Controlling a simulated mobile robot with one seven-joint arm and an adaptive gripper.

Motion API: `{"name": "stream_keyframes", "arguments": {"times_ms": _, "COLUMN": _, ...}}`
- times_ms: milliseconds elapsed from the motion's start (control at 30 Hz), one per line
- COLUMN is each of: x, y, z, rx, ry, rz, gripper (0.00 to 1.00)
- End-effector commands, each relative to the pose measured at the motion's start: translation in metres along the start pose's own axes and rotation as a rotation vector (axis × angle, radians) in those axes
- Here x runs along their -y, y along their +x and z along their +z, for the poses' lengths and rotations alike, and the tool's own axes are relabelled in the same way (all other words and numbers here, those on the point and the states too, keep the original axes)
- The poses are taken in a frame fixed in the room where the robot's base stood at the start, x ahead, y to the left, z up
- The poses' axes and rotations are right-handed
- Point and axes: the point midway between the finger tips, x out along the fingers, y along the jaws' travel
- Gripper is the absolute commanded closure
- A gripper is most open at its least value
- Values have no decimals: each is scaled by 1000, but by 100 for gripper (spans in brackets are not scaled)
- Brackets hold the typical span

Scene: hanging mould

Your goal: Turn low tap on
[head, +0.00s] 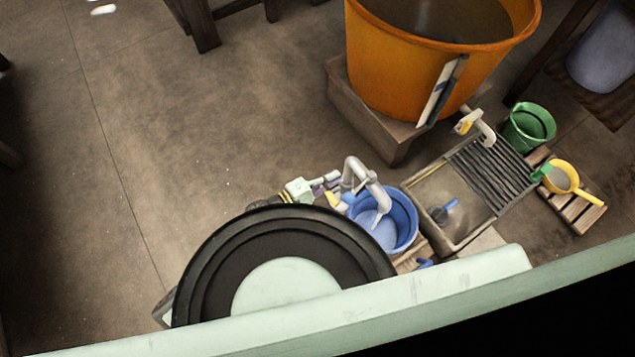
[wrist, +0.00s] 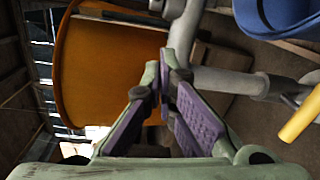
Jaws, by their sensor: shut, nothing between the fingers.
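A grey pipe tap (head: 370,183) curves over a blue bucket (head: 402,222). A yellow lever (head: 333,201) shows beside its base, close to my gripper (head: 330,182). In the wrist view my gripper (wrist: 168,80) has its purple-padded fingers together at the tips, with nothing held. The grey pipe (wrist: 225,80) runs just beyond and right of the fingertips; I cannot tell if they touch. The yellow lever (wrist: 302,116) is at the right edge, apart from the fingers. A second tap with a yellow handle (head: 466,122) is by the orange tub. I cannot tell which tap counts as low.
The large orange tub (head: 420,75) stands on a block (head: 365,130) behind the taps. A stone sink (head: 440,195) with a ribbed board lies right of the bucket. A green bucket (head: 530,127) and yellow strainer (head: 562,178) are farther right.

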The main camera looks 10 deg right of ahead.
Motion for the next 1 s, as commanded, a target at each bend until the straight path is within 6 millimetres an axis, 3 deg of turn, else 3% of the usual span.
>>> {"name": "stream_keyframes", "arguments": {"times_ms": 33, "x": -2, "y": 9, "z": 2, "rx": 0, "ry": -2, "rz": 2, "gripper": 100}}
{"name": "stream_keyframes", "arguments": {"times_ms": 333, "x": -2, "y": -8, "z": 33, "rx": -4, "ry": -1, "rz": 1, "gripper": 100}}
{"name": "stream_keyframes", "arguments": {"times_ms": 800, "x": 0, "y": -8, "z": 38, "rx": -2, "ry": 1, "rz": 0, "gripper": 100}}
{"name": "stream_keyframes", "arguments": {"times_ms": 1000, "x": -1, "y": 0, "z": 44, "rx": -12, "ry": -1, "rz": 4, "gripper": 100}}
